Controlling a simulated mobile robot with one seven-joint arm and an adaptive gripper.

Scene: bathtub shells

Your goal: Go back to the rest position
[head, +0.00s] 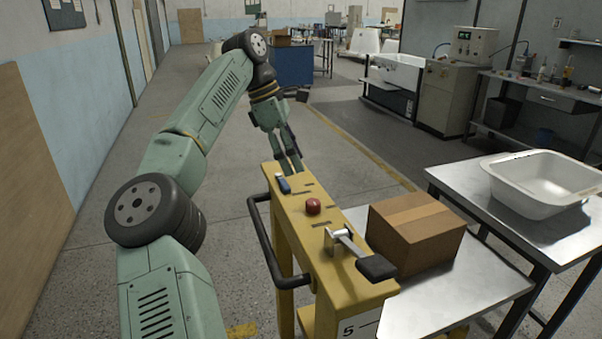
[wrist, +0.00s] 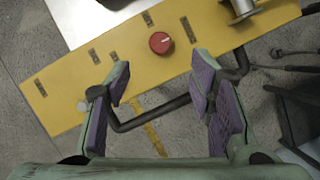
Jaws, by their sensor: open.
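My gripper (head: 290,163) hangs from my green arm, pointing down just behind the far end of the yellow cart in the head view. In the wrist view my gripper (wrist: 161,68) has its purple-padded fingers spread wide, with nothing held between them. The yellow cart top (wrist: 215,35) and its dark handle bar (wrist: 150,115) show beyond the fingers. A red knob (head: 313,206) sits on the cart top; it also shows in the wrist view (wrist: 160,42).
A small blue piece (head: 284,185) and a lever with a black grip (head: 376,267) are on the cart. A cardboard box (head: 416,230) stands on a metal table beside it. A white basin (head: 545,180) sits on another table at right. Floor (head: 225,235) is open between arm and cart.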

